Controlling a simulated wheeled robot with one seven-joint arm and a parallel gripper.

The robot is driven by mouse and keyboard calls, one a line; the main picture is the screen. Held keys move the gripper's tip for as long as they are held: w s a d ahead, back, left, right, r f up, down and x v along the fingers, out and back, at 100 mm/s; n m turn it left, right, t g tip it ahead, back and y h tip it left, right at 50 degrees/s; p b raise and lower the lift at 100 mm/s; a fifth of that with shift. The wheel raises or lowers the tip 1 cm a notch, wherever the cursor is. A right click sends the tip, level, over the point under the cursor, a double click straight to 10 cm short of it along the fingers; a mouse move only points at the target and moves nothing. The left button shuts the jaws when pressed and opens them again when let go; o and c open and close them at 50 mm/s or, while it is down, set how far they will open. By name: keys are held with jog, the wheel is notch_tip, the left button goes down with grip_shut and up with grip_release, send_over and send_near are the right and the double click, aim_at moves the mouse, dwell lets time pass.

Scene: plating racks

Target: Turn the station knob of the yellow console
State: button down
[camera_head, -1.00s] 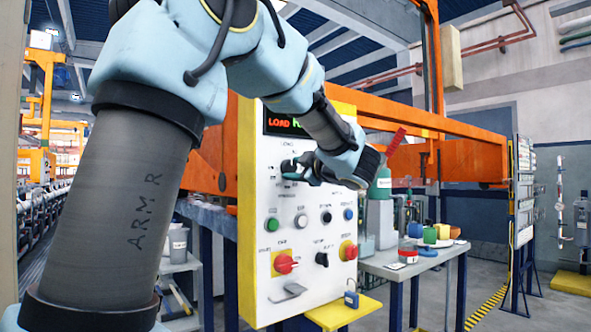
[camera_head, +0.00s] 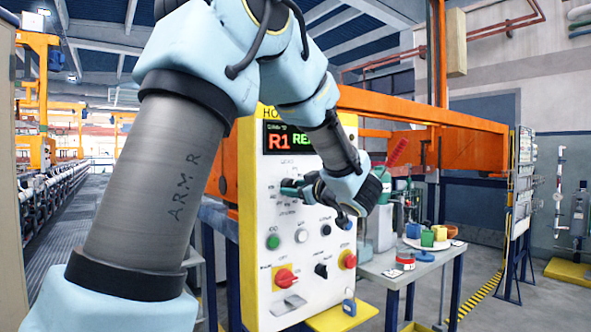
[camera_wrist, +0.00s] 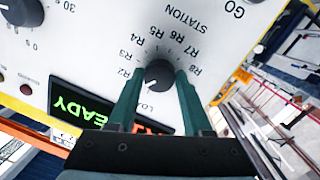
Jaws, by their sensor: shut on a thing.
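The yellow-framed console (camera_head: 264,172) has a white panel with a lit display (camera_head: 291,141) reading R1 in red and a green word, partly hidden by my arm. The wrist view shows the panel (camera_wrist: 92,40) tilted and the green READY on the display (camera_wrist: 80,107). The dark round station knob (camera_wrist: 158,73) sits inside a ring of labels from LOAD to R8. My gripper (camera_wrist: 157,80) is shut on this knob, one green finger on each side. In the head view my gripper (camera_head: 291,187) is at the panel and hides the knob.
Below are a green button (camera_head: 273,242), a red switch (camera_head: 285,277) and a red button (camera_head: 348,260). A padlock (camera_head: 349,304) hangs at the lower edge. A side table (camera_head: 390,272) with pots stands to the right. An orange beam (camera_head: 425,118) passes behind.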

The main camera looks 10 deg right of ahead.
jog(key=m+p, duration=0.1)
jog(key=p, duration=0.1)
jog(key=m+p, duration=0.2)
jog(key=p, duration=0.1)
jog(key=shift+r, duration=0.3)
jog(key=shift+f+m+g+p, duration=0.15)
jog(key=shift+m+g+p, duration=0.15)
jog(key=shift+m+p, duration=0.5)
jog(key=shift+f+p, duration=0.15)
jog(key=shift+p, duration=0.15)
jog(key=shift+c, duration=1.6)
grip_release()
jog(key=b+v, duration=0.3)
jog(key=v, duration=0.7)
jog(key=shift+s+d, duration=0.25)
jog(key=shift+s, duration=0.1)
